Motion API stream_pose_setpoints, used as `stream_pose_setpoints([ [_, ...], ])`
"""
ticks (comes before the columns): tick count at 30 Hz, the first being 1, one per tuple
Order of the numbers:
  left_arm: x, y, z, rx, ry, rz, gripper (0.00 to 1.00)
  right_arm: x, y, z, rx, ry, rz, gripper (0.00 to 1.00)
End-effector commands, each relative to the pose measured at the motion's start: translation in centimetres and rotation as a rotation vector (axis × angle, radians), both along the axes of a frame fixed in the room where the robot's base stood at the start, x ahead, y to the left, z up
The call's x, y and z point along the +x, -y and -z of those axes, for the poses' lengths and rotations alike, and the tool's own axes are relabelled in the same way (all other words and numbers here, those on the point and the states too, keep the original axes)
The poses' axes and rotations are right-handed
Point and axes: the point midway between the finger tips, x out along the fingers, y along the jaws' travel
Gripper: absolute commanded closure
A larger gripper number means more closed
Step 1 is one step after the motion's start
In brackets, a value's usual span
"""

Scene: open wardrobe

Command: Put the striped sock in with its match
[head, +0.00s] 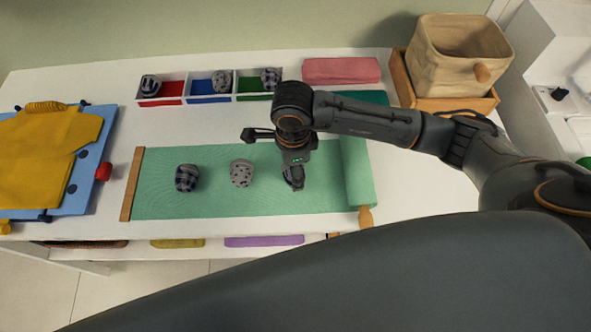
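Three rolled socks lie in a row on the green mat (215,205). The left one (187,178) is dark with a light pattern that looks striped or checked. The middle one (241,173) is pale grey with dark spots. A third, dark grey one (297,183) is mostly hidden by my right gripper (292,177), which points down at it; I cannot tell whether the fingers grip it. A tray with red (173,89), blue (200,85) and green (248,83) compartments holds one rolled sock each: a dark striped one (150,86), a grey one (222,81) and a dark patterned one (270,77). My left gripper is not in view.
A blue board (86,178) with a yellow garment (45,145) lies left, with a red knob (103,172). A pink folded cloth (341,70) and a beige basket (457,60) stand at the back right. The mat's rolled end (357,172) lies beside my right gripper.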

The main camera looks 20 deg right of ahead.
Motion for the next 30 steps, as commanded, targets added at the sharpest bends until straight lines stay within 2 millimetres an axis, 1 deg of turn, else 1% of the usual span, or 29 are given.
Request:
stream_pose_setpoints([
  [4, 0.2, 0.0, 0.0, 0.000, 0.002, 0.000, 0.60, -0.1, 0.0, 0.2, -0.002, -0.003, 0.000, 0.52],
  [5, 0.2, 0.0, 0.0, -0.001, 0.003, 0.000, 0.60, -0.1, 0.0, 0.2, -0.002, -0.004, 0.000, 0.41],
  [6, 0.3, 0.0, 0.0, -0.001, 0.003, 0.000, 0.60, -0.1, 0.0, 0.2, -0.002, -0.004, 0.000, 0.49],
  [7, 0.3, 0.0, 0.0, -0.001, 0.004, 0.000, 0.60, -0.1, 0.0, 0.2, -0.002, -0.004, 0.000, 0.52],
  [14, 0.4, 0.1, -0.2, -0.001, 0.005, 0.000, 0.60, -0.1, 0.0, -0.2, -0.003, -0.004, 0.000, 0.52],
  [30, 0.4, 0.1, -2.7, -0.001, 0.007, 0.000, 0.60, -0.1, 0.0, -4.6, -0.001, -0.002, -0.001, 0.52],
])
